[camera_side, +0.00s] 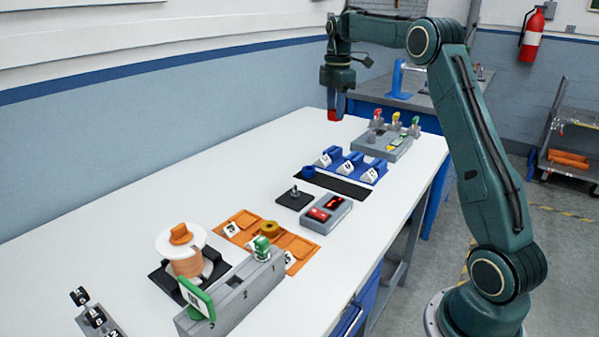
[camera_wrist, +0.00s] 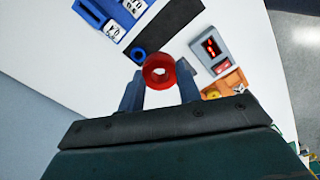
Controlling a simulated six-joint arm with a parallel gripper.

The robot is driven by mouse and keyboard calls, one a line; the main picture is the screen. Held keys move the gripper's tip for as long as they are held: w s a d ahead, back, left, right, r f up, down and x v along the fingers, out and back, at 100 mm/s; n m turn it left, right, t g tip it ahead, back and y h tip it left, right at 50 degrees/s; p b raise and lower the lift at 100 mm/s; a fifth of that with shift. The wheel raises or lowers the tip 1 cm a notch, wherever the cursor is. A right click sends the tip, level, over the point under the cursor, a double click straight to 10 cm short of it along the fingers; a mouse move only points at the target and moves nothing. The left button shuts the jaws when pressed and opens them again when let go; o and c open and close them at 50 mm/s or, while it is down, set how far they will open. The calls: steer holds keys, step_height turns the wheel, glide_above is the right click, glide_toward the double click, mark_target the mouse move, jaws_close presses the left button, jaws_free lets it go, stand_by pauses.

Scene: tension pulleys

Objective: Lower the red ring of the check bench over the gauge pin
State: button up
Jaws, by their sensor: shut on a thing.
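The red ring (camera_side: 333,115) is held between the fingertips of my gripper (camera_side: 338,105), high above the far part of the white table. In the wrist view the red ring (camera_wrist: 160,85) sits between the two fingers of my gripper (camera_wrist: 159,91), its hole facing the camera. A small upright pin (camera_side: 295,190) stands on a dark square plate (camera_side: 291,201) mid-table, beside a grey box with a red display (camera_side: 334,205); it looks like the gauge pin. The ring is well apart from it. The pin is not clearly visible in the wrist view.
A blue ring (camera_side: 309,171) lies by a black strip (camera_side: 335,184) and blue numbered holders (camera_side: 350,165). A grey block with coloured-topped parts (camera_side: 385,145) stands behind. Orange trays (camera_side: 240,222), a copper spool (camera_side: 185,262) and a grey fixture (camera_side: 240,290) stand nearer. The table's left side is clear.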

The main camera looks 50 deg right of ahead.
steer(key=shift+r, duration=2.25)
steer(key=w+a+f, duration=0.1)
steer(key=a+f, duration=0.3)
steer(key=w+a+f, duration=0.1)
steer(key=a+f, duration=0.4)
steer(key=w+a+f, duration=0.1)
steer(key=a+f, duration=0.3)
steer(key=a, duration=0.1)
steer(key=shift+w+f, duration=0.3)
steer(key=shift+f, duration=0.05)
steer(key=shift+f, duration=0.2)
steer(key=shift+f, duration=2.2)
steer(key=shift+f, duration=1.55)
